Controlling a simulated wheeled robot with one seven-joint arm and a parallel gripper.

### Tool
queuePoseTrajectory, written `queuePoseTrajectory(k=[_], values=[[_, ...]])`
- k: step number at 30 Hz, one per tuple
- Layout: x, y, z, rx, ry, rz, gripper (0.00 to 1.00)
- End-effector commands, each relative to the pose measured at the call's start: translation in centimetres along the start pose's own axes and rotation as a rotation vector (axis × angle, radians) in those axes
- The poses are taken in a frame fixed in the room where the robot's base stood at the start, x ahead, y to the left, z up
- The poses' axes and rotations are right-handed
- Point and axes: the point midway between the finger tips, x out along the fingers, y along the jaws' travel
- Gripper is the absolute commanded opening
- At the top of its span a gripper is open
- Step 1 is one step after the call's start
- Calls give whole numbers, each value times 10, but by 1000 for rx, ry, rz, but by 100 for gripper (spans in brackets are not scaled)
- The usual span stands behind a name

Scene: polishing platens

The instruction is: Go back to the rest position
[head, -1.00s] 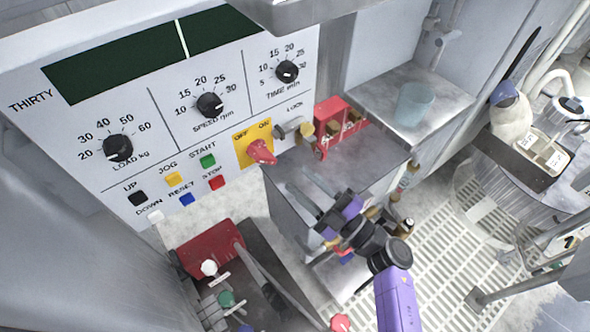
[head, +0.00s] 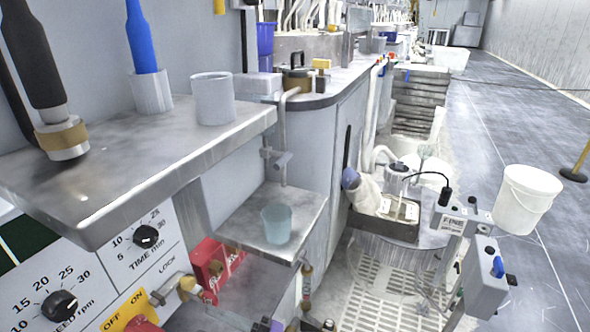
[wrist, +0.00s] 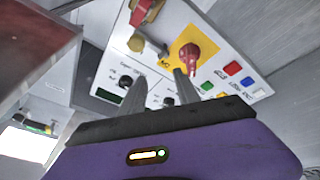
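My gripper (wrist: 158,84) shows in the wrist view with its two grey fingers apart and nothing between them. Beyond the fingers is the control panel (wrist: 222,50), seen upside down. Its red switch (wrist: 190,58) on a yellow plate lies past the right finger, and the gap to it is hard to judge. In the head view only small dark and purple parts, probably of my arm, show at the bottom edge. The gripper's fingers cannot be made out there. The control panel (head: 102,268) fills the lower left corner of the head view, partly cut off.
A steel shelf (head: 150,165) overhangs the panel and holds a white cup (head: 213,98). A lower shelf (head: 250,240) holds a translucent cup (head: 277,223), near a red holder (head: 212,262). A white bucket (head: 525,200) stands at right. The floor (head: 480,110) at far right is largely clear.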

Motion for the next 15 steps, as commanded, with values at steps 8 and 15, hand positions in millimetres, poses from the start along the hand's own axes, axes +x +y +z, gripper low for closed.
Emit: queuePoseTrajectory(k=[8,15], values=[[-25,67,-25,17,-104,339,38],[-97,81,-50,134,-253,613,38]])
